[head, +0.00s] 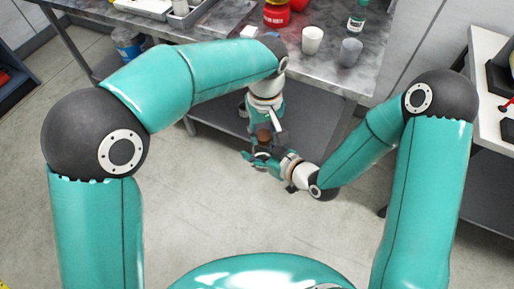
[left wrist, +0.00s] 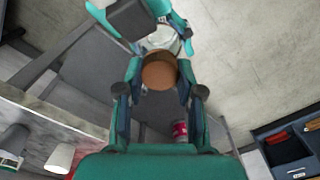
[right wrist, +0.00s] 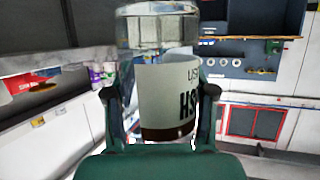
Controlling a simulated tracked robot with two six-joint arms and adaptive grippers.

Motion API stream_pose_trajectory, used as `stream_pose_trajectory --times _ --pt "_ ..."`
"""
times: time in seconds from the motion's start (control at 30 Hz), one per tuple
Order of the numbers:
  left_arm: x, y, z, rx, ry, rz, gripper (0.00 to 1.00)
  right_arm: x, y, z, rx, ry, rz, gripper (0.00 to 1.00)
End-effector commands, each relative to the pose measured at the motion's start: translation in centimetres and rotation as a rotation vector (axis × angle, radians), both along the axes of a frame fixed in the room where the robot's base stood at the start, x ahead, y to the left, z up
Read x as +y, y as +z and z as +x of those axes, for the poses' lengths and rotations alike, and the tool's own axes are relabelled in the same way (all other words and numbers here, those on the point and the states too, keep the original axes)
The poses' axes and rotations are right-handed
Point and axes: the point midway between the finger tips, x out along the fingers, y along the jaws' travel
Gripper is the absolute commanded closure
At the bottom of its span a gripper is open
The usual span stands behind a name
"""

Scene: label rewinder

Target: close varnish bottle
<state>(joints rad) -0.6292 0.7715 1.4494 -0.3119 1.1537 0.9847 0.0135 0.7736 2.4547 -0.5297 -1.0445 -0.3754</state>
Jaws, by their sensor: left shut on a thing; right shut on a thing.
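The brown round cap (left wrist: 159,71) is between the fingers of my left gripper (left wrist: 160,92), which is shut on it and points down in the head view. My right gripper (right wrist: 160,105) is shut around the bottle's labelled body, which looks upright. In the head view the cap (head: 264,134) is just above my right gripper (head: 264,157). The bottle's glass (left wrist: 163,38) shows beyond the cap in the left wrist view. The bottle's mouth is hidden, so I cannot tell whether they touch.
Both grippers are in front of the marble-topped bench (head: 375,45), over its lower grey shelf and the floor. A white cup (head: 312,40), a grey cup (head: 350,52), a red container (head: 277,14) and a small green-labelled bottle (head: 357,17) stand on the bench.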

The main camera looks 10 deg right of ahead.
Motion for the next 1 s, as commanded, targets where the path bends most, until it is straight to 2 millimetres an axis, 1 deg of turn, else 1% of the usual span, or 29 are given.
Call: stream_pose_trajectory --times 0.1,0.5,0.6,0.67,0.8,0.83,0.97,1.0 --pt "0.01 -0.02 0.03 0.000 -0.258 0.000 1.00 0.03 0.01 -0.02 0.000 0.001 0.000 1.00" --pt "0.02 -0.08 0.12 0.003 -1.150 0.001 1.00 0.02 0.00 -0.03 0.000 0.001 0.000 1.00" --pt "0.03 -0.09 0.14 0.003 -1.344 0.001 1.00 0.02 0.01 -0.04 0.000 0.001 0.000 1.00" --pt "0.03 -0.09 0.15 0.004 -1.433 0.002 1.00 0.03 0.01 -0.05 0.000 0.001 0.000 1.00" --pt "0.04 -0.08 0.16 0.004 -1.418 0.002 1.00 0.02 0.00 -0.05 0.000 0.001 0.000 1.00" --pt "0.04 -0.08 0.17 0.004 -1.417 0.002 0.60 0.03 0.00 -0.06 0.000 0.001 0.000 1.00" --pt "0.04 -0.08 0.15 0.003 -1.416 0.001 0.39 0.02 0.00 -0.05 0.000 0.001 0.000 1.00" --pt "0.03 -0.08 0.14 0.003 -1.416 0.001 0.38 0.02 0.00 -0.04 0.000 0.001 0.000 1.00"
